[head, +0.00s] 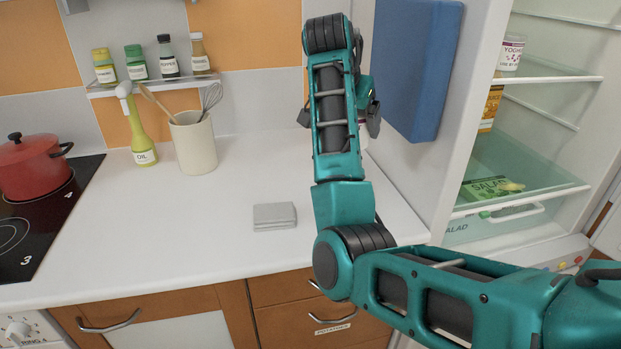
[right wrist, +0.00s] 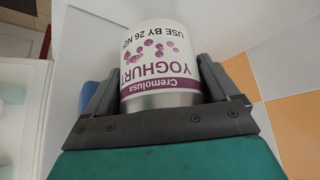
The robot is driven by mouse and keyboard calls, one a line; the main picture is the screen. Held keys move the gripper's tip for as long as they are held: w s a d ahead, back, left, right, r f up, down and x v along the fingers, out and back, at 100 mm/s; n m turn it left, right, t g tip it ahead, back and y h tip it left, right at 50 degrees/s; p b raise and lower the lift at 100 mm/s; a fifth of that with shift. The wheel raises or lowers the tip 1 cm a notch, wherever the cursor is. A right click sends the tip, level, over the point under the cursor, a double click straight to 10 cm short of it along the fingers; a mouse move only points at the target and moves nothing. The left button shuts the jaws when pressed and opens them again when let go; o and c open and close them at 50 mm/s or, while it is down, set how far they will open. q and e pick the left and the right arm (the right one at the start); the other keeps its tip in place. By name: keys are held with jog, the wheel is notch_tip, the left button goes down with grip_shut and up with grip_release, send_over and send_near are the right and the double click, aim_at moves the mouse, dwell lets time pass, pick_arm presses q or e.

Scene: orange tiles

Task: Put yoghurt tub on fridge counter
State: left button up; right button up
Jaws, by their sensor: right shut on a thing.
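A white yoghurt tub (right wrist: 158,65) with purple lettering sits between the two fingers of my right gripper (right wrist: 160,88) in the right wrist view. The gripper is shut on it. In the head view my teal right arm comes in from the right and reaches over the counter (head: 235,190). Its gripper (head: 368,112) is mostly hidden behind the arm, beside the fridge's left side. I cannot tell whether the held tub touches the counter. Another yoghurt tub (head: 510,53) stands on the fridge's upper shelf. My left gripper is not in view.
A grey block (head: 274,216) lies on the counter. A utensil crock (head: 193,142) and an oil bottle (head: 143,140) stand at the back, below a spice rack (head: 150,88). A red pot (head: 33,167) is on the hob at left. The counter's middle is clear. The fridge (head: 520,214) is open.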

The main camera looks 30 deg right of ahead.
jog(key=shift+w+d+r+m, duration=0.15)
jog(key=shift+w+r+m, duration=0.1)
jog(key=shift+r, duration=0.25)
jog(key=shift+w+d+r+m, duration=0.1)
jog(key=shift+r+m, duration=0.15)
jog(key=shift+r, duration=0.2)
jog(key=shift+g, duration=0.3)
jog(key=shift+f+b, duration=0.6)
jog(key=shift+f, duration=9.3)
jog(key=o, duration=1)
jog(key=shift+f, duration=0.1)
